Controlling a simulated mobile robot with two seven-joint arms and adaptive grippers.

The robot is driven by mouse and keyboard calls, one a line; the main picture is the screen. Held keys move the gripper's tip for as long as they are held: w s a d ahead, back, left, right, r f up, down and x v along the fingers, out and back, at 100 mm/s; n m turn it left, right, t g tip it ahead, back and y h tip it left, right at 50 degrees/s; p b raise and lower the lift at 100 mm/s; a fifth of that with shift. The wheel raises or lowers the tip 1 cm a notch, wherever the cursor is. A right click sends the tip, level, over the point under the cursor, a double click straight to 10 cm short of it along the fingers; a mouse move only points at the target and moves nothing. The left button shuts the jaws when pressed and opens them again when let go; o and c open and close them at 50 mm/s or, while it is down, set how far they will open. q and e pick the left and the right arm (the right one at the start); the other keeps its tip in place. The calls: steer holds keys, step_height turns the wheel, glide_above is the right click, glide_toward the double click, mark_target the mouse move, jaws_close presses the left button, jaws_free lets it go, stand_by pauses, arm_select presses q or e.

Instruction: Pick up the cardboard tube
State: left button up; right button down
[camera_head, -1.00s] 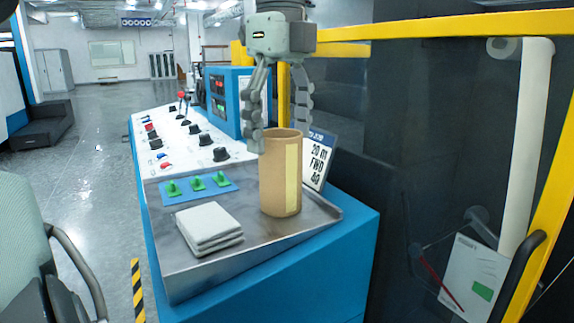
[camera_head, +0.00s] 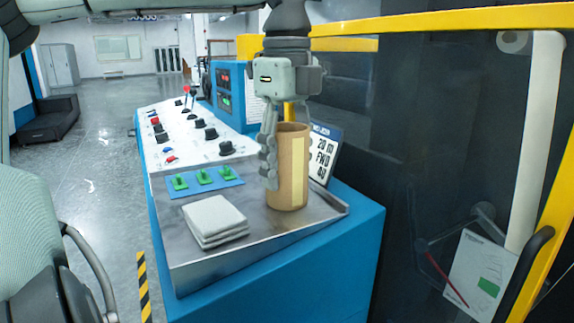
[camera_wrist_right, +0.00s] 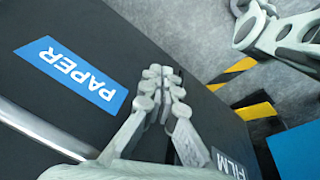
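The brown cardboard tube (camera_head: 288,185), with a pale strip down its side, stands upright on the metal tray of the blue console. My left gripper (camera_head: 284,160) is over it, pointing down. One finger runs down along the tube's left side, overlapping its edge. The other finger is mostly hidden behind the tube's upper part. The fingers are apart, with the tube between them; whether they touch it is unclear. My right gripper (camera_wrist_right: 164,72) shows in the right wrist view with its fingers together and nothing between them, above a dark surface.
The metal tray (camera_head: 190,265) also bears a folded light cloth (camera_head: 213,218) and a blue strip with green pieces (camera_head: 203,181). A display sign (camera_head: 324,155) stands close behind the tube. The right wrist view shows a blue PAPER label (camera_wrist_right: 72,75).

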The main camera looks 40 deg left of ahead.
arm_select(q)
steer(key=c, duration=0.4)
step_height(320, 180, up, 10)
stand_by(0.4)
stand_by(1.2)
